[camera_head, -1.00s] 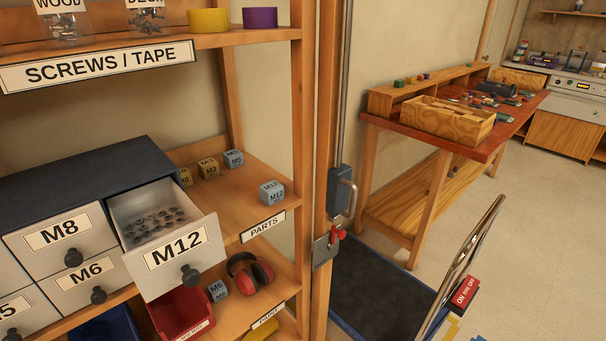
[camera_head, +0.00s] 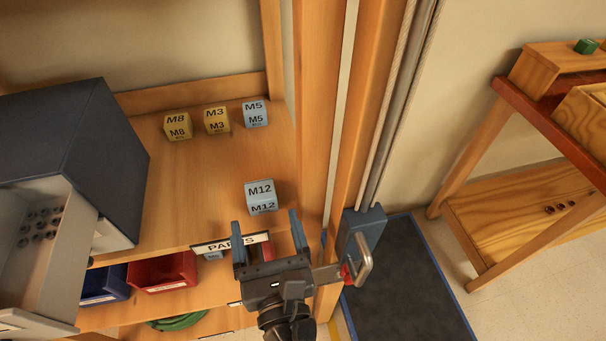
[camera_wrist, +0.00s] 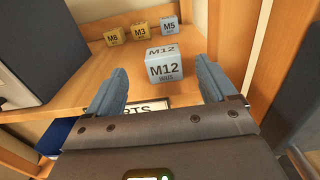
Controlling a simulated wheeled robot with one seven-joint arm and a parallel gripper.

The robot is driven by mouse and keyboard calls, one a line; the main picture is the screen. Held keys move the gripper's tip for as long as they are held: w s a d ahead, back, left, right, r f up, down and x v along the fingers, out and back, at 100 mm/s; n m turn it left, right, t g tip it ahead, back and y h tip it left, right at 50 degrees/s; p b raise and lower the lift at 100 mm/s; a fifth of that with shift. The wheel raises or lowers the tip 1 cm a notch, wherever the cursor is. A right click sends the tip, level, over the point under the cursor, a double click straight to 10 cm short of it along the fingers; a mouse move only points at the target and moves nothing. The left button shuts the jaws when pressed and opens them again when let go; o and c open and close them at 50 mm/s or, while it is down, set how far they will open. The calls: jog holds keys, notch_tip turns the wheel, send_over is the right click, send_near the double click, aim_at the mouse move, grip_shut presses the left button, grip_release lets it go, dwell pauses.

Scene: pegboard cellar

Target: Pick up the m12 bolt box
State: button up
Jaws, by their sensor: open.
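The m12 bolt box (camera_head: 261,195) is a small light-blue cube marked M12. It sits upright on the shelf near the front edge, above the PARTS label. In the wrist view the m12 bolt box (camera_wrist: 164,66) shows its front and top faces, centred between the fingers and beyond their tips. My gripper (camera_head: 267,225) is open and empty, just in front of the box, with a blue finger toward each side. In the wrist view my gripper (camera_wrist: 160,76) shows both fingers apart, pointing at the box, not touching it.
Yellow M8 (camera_head: 178,125) and M3 (camera_head: 216,120) boxes and a blue M5 box (camera_head: 255,113) stand behind. The dark drawer cabinet (camera_head: 70,150) with an open drawer (camera_head: 35,260) is at left. A wooden post (camera_head: 350,120) rises close at right. Shelf around the M12 box is clear.

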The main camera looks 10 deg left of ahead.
aim_at(262, 201)
jog(key=x, duration=0.2)
jog(key=shift+w+r, duration=0.1)
jog(key=shift+w, duration=0.25)
jog(key=shift+f+p+x, duration=0.15)
jog(key=shift+x, duration=1.15)
jog(key=shift+f+p+x, duration=0.15)
jog(key=shift+f+x, duration=0.05)
jog(key=shift+x, duration=1.1)
jog(key=c, duration=1.1)
jog(key=shift+c, duration=0.7)
jog(key=shift+r, duration=0.1)
